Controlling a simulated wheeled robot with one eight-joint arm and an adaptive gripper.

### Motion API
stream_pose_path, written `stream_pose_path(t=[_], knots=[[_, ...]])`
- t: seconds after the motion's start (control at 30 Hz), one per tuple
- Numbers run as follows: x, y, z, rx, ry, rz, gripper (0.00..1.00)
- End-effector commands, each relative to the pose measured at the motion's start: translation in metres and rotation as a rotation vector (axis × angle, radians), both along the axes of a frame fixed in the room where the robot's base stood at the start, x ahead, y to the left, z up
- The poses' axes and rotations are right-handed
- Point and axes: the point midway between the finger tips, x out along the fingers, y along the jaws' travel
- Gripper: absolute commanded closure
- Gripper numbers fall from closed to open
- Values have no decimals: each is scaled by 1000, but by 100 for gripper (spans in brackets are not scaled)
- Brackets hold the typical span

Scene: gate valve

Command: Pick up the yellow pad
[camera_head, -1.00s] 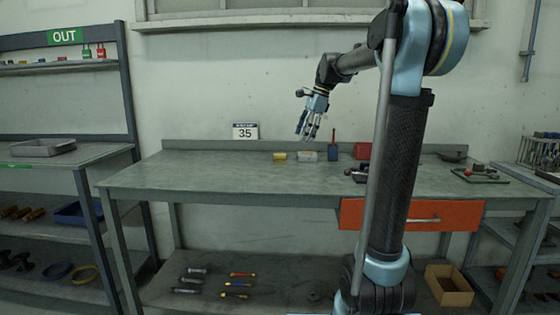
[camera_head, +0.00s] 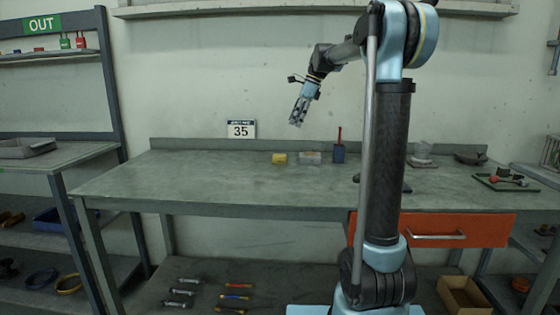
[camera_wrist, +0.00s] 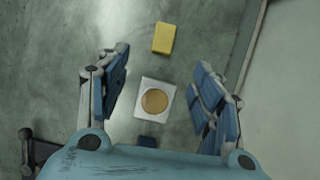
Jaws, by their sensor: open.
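The yellow pad (camera_head: 280,158) is a small block lying on the workbench, towards its back edge. In the wrist view the yellow pad (camera_wrist: 164,38) lies at the top, beyond the fingertips and between their lines. My gripper (camera_head: 297,119) is above the bench, pointing down, apart from the pad. Its fingers are spread wide and empty in the wrist view (camera_wrist: 160,80). A pale square piece with a tan disc (camera_wrist: 154,102) lies below and between the fingers, near the pad.
On the workbench (camera_head: 200,185), a pale box (camera_head: 310,158) and a blue block with a red handle (camera_head: 339,153) stand right of the pad. A number 35 sign (camera_head: 241,129) is behind. A green tray (camera_head: 505,182) lies far right. The bench's left part is clear.

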Motion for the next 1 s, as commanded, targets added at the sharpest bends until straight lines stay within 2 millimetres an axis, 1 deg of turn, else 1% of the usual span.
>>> stream_pose_path(t=[0.53,0.7,0.87,1.0], knots=[[1,32,-86,-1,0,-3,40],[1,39,-103,-1,-1,-4,40],[2,41,-109,-1,-1,-4,40],[6,48,-124,-1,-1,-4,40]])
